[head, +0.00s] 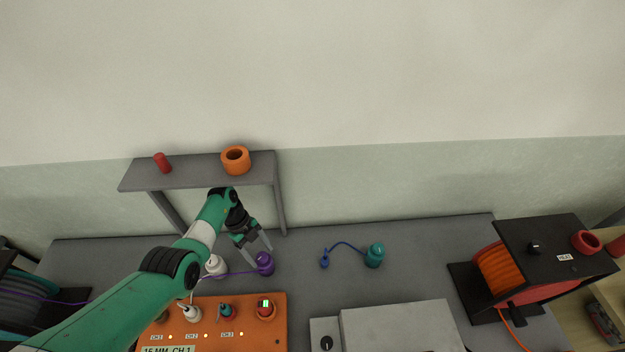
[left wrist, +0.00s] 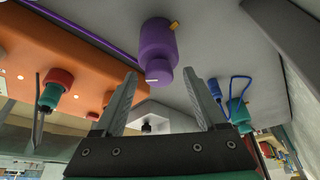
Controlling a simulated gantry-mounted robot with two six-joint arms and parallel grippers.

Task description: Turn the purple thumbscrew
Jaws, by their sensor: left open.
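The purple thumbscrew (head: 264,263) stands on the grey bench, just behind the orange box; a purple cable runs left from it. In the left wrist view the thumbscrew (left wrist: 157,50) shows a wide body, a narrower knob with a white mark, and a small yellow tab. My left gripper (head: 260,254) is open, beside the thumbscrew in the head view. In the left wrist view its two fingers (left wrist: 162,88) are spread, with the narrower knob showing between their tips. I cannot tell whether either finger touches it. My right gripper is in neither view.
The orange box (head: 277,330) with several connectors stands in front. A grey shelf (head: 195,173) carries an orange ring (head: 235,160) and a red cylinder (head: 162,163). A teal cylinder (head: 374,256) with a blue lead stands to the right. A grey box (head: 400,325) and an orange reel (head: 495,268) lie further right.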

